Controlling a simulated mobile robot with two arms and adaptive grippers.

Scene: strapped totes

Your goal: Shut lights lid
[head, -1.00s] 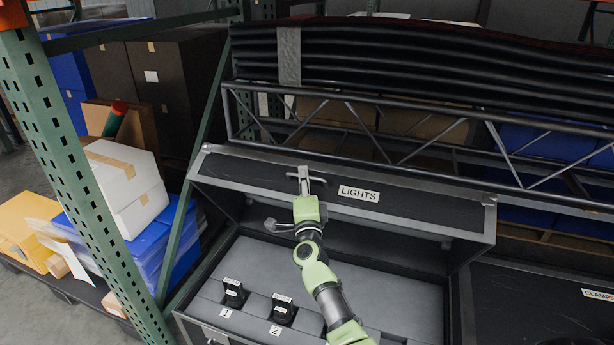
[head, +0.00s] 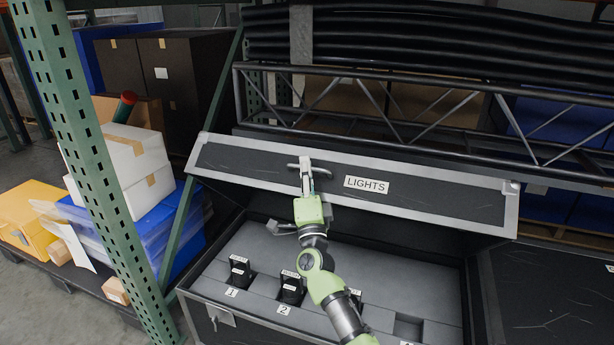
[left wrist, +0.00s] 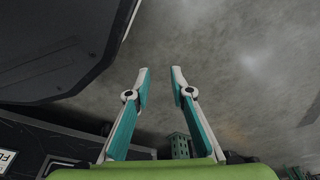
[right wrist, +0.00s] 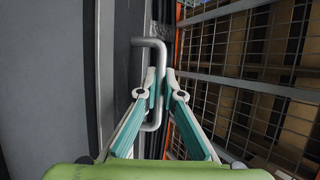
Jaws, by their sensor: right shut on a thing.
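The lid (head: 258,169) marked LIGHTS is hinged on a dark case (head: 255,331) with metal edges and stands partly open, tilted over the case. My right gripper (head: 306,170) is at the lid's front face, shut on the lid's bar handle (head: 294,166). The handle also shows between its fingers in the right wrist view (right wrist: 160,52). Black lights (head: 240,270) sit in numbered slots of the grey insert; my right arm hides part of the row. My left gripper (left wrist: 160,80) is open and empty in the left wrist view, out of the head view.
A green perforated rack post (head: 85,170) stands at the left, by white boxes (head: 135,160) and a blue tote. A metal truss (head: 420,110) and black rolled bundles lie behind the lid. Another dark case (head: 555,300) adjoins at the right.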

